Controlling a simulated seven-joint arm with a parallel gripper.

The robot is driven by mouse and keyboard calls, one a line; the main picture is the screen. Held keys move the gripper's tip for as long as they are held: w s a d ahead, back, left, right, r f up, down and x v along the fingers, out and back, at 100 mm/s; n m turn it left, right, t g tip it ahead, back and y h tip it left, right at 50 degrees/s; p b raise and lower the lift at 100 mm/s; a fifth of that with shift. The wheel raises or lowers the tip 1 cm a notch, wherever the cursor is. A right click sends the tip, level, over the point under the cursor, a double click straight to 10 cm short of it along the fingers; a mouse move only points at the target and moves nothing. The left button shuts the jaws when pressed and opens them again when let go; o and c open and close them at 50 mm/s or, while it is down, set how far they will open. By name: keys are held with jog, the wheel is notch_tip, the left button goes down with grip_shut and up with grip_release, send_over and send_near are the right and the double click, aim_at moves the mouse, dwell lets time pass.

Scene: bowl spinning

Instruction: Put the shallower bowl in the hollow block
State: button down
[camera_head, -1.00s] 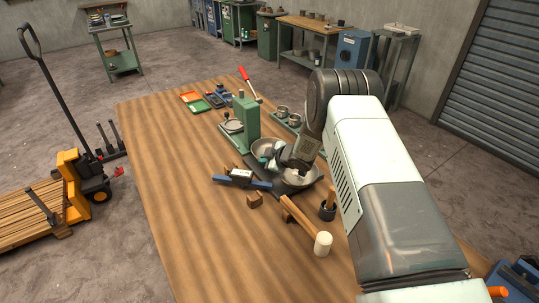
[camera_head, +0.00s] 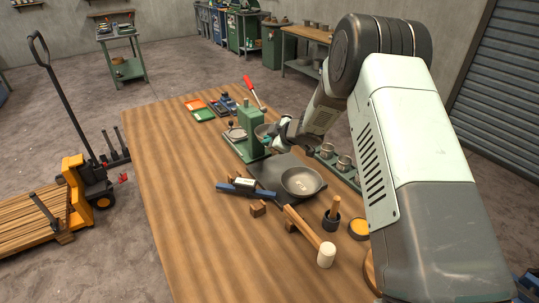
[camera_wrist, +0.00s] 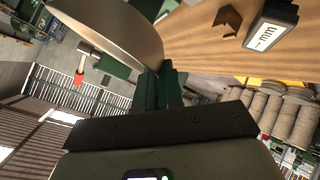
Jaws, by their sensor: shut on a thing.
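My gripper (camera_head: 277,138) is shut on the rim of a grey metal bowl (camera_head: 262,130), raised beside the green press and partly hidden by it. In the wrist view the held bowl (camera_wrist: 118,28) stands tilted, edge between the dark green fingertips (camera_wrist: 160,85). A second grey bowl (camera_head: 303,181) rests upright on a dark mat (camera_head: 262,173), apart from the gripper. I cannot tell which bowl is shallower.
The green press (camera_head: 250,128) stands close to the gripper. A tray with metal cups (camera_head: 340,163) lies right. The table's left half is clear.

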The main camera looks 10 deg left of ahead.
jog(key=s+d+r+m+t+h, duration=0.3)
jog(key=d+r+m, duration=0.1)
jog(key=d+r, duration=1.25)
jog(key=s+d+r+m+t+h, duration=0.1)
jog(key=s+d+r+m+h, duration=0.25)
jog(key=s+d, duration=0.35)
jog(key=s+d+r+m+h, duration=0.2)
jog(key=s+d+r+m, duration=0.15)
jog(key=s+d, duration=0.4)
jog(key=s+a+f+n+g+y, duration=0.2)
jog(key=a+f+n+y, duration=0.45)
jog(key=a+f, duration=0.95)
jog(key=s+a+f+n, duration=0.2)
jog(key=s+a+f, duration=0.1)
jog(key=f, duration=0.2)
jog(key=s+a+f+n+g+y, duration=0.1)
jog(key=s+a+f+n, duration=0.1)
jog(key=s+a+f, duration=0.2)
jog(key=s+a+f+n+y, duration=0.1)
jog(key=s+a+f+n, duration=0.1)
jog(key=f, duration=0.5)
jog(key=shift+s+a+f+g, duration=0.15)
jog(key=shift+s+a, duration=0.3)
jog(key=shift+a, duration=0.1)
jog(key=shift+s+a+f+g, duration=0.1)
jog(key=shift+s+a+g, duration=0.05)
jog(key=shift+s+a, duration=0.35)
jog(key=shift+w+f, duration=0.1)
jog(key=shift+f, duration=2.3)
